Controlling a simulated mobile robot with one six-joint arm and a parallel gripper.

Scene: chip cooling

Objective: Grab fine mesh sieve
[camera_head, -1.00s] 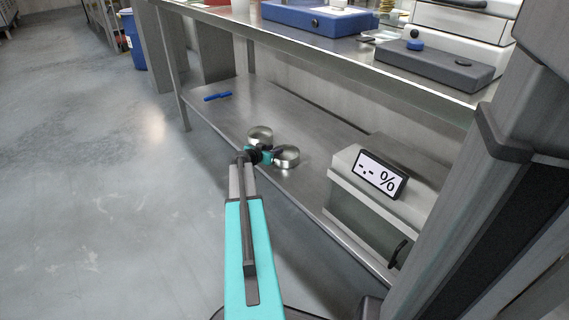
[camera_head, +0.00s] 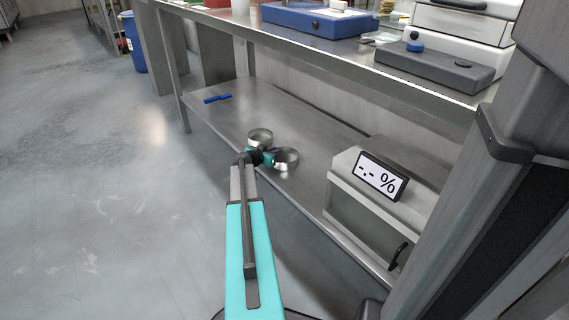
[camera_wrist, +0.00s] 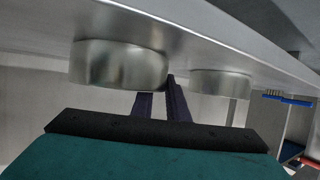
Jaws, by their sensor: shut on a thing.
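Two round, silvery metal sieves are at the shelf. The far sieve (camera_head: 260,136) and the near sieve (camera_head: 289,155) look alike, and I cannot tell which has the fine mesh. My gripper (camera_head: 272,156) is at the left side of the near sieve. The wrist view looks upside down, with the shelf at the top. There the dark fingers (camera_wrist: 169,100) are close together at the edge of the larger, nearer sieve (camera_wrist: 115,66), shut on its wall. The other sieve (camera_wrist: 220,83) is apart to the right. The mesh is hidden.
The lower metal shelf (camera_head: 310,131) is under a bench top (camera_head: 330,50), which limits height. A grey box with a "-.- %" display (camera_head: 381,176) stands to the right on the shelf. A blue object (camera_head: 217,98) lies at the far left. The floor (camera_head: 90,170) is clear.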

